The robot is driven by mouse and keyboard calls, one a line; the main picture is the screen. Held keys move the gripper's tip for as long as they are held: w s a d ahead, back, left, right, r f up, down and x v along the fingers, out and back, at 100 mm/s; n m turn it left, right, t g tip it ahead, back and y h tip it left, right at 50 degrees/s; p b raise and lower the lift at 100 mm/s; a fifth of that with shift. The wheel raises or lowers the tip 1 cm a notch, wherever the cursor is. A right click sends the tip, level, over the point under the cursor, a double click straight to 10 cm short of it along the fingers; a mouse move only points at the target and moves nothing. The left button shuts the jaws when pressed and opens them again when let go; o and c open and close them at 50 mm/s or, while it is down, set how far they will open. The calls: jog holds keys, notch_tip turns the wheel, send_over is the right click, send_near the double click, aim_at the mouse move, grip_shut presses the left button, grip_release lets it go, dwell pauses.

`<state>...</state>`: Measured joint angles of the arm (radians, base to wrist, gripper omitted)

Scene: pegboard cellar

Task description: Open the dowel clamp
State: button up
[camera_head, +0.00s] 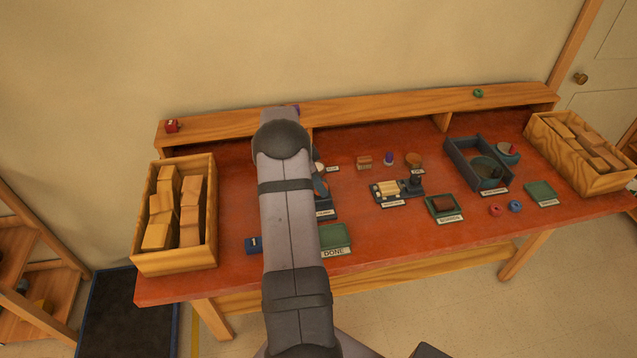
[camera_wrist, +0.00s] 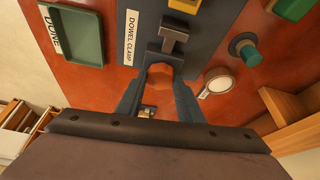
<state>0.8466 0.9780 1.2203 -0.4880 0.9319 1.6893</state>
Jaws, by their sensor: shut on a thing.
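The dowel clamp shows in the wrist view as a dark blue-grey base plate (camera_wrist: 212,25) with a white "DOWEL CLAMP" label (camera_wrist: 131,37). A grey T-shaped metal part (camera_wrist: 174,36) stands on it. In the head view my arm covers the gripper and most of the clamp.
A green tray marked DONE (camera_wrist: 76,38) lies beside the clamp, also in the head view (camera_head: 335,238). Wooden crates stand at the bench's left (camera_head: 214,235) and right (camera_head: 620,183) ends.

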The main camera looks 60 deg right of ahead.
jog(key=shift+f+n+b, duration=0.1)
jog(key=shift+n+b, duration=0.3)
jog(key=shift+b, duration=0.05)
jog(key=n+t+b, duration=0.1)
jog(key=n+b, duration=0.1)
jog(key=shift+s+h+b, duration=0.1)
jog(key=shift+h+b, duration=0.3)
jog(key=shift+s+n+t+b, duration=0.1)
jog(key=shift+n+t+b, duration=0.4)
jog(key=shift+n, duration=0.75)
jog(key=shift+s+n+t+b, duration=0.1)
jog(key=shift+n+t+b, duration=0.4)
jog(key=shift+n, duration=0.75)
jog(key=o, duration=1.1)
jog(key=shift+c, duration=0.2)
jog(key=b+v, duration=0.2)
jog(key=v, duration=0.5)
jog(key=shift+a+r, duration=0.25)
jog(key=shift+w, duration=0.1)
